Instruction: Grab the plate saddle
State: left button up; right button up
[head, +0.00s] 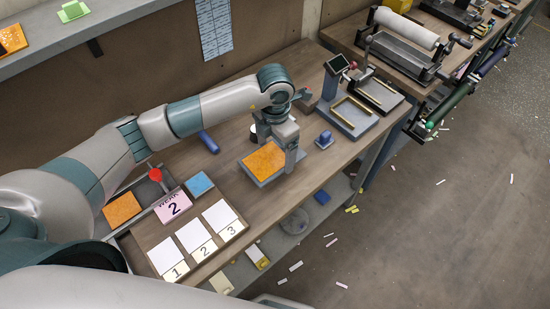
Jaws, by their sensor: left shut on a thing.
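A flat grey block with an orange plate on top (262,160), which I take to be the plate saddle, is at the middle of the wooden workbench. My left gripper (291,162) is at its right end, pointing down, and is shut on it. The fingers hide part of that end. I cannot tell whether the block touches the bench. My right gripper is not in view.
A grey framed stand with a small screen (355,115) is to the right, with a blue-knobbed piece (325,138) nearer. A blue cylinder (209,142) lies left. Numbered white cards (194,236) and a pink "2" card (173,205) are at front left.

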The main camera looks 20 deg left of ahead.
pick_arm(q)
jog(key=w+d+r+b, duration=0.1)
jog(key=d+r+b, duration=0.4)
jog(key=d, duration=0.6)
jog(key=shift+w+d+r, duration=0.25)
jog(key=shift+w+r, duration=0.05)
jog(key=shift+r, duration=0.9)
